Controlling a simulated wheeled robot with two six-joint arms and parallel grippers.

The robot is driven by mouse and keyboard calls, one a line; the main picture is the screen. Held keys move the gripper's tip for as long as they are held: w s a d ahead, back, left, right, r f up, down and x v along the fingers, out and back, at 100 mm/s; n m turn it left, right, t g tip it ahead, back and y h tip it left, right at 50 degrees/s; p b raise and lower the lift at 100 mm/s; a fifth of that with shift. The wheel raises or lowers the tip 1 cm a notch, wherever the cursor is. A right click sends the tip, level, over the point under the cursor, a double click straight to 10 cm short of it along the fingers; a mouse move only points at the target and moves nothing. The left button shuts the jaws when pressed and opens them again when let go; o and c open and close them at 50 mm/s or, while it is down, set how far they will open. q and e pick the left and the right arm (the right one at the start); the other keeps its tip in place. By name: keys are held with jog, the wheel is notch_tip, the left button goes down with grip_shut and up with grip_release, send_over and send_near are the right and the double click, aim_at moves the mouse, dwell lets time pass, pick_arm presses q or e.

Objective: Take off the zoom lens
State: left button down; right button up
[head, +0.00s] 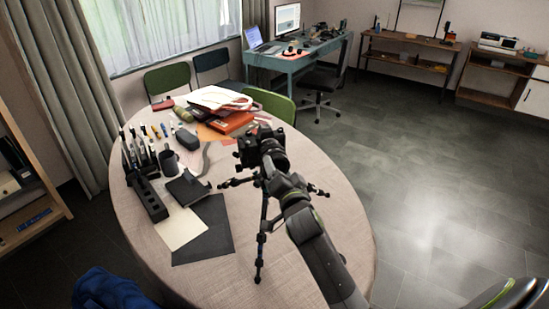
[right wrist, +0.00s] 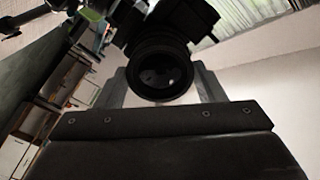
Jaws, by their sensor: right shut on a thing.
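A black camera (head: 247,148) sits on a black tripod (head: 262,225) that stands on the round table (head: 310,240). The zoom lens (right wrist: 160,70) shows in the right wrist view as a dark barrel with its glass front facing me, attached to the camera body (right wrist: 165,22). My right gripper (right wrist: 163,85) is shut on the lens, with one finger on each side of it. In the head view my right gripper (head: 272,160) is at the camera and hides most of the lens. My left gripper is not in view.
On the table's left are a holder of pens and tools (head: 135,155), a black pouch (head: 187,188), and a dark mat (head: 205,232). A tote bag (head: 220,98) and an orange item (head: 231,122) lie behind the camera. The table's front right is clear apart from the tripod and my arm.

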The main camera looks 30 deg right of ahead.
jog(key=shift+r+n+p, duration=0.2)
jog(key=shift+n+p, duration=0.3)
jog(key=shift+n, duration=0.3)
jog(key=shift+f+n, duration=0.15)
jog(key=shift+n, duration=0.65)
jog(key=shift+n+p, duration=0.7)
jog(key=shift+s+a, duration=0.15)
jog(key=shift+s, duration=0.55)
jog(key=shift+s+a+p, duration=0.2)
jog(key=shift+s+p, duration=0.2)
jog(key=shift+s, duration=0.8)
jog(key=shift+s+a+p, duration=0.2)
jog(key=shift+s+p, duration=0.15)
jog(key=shift+s, duration=0.8)
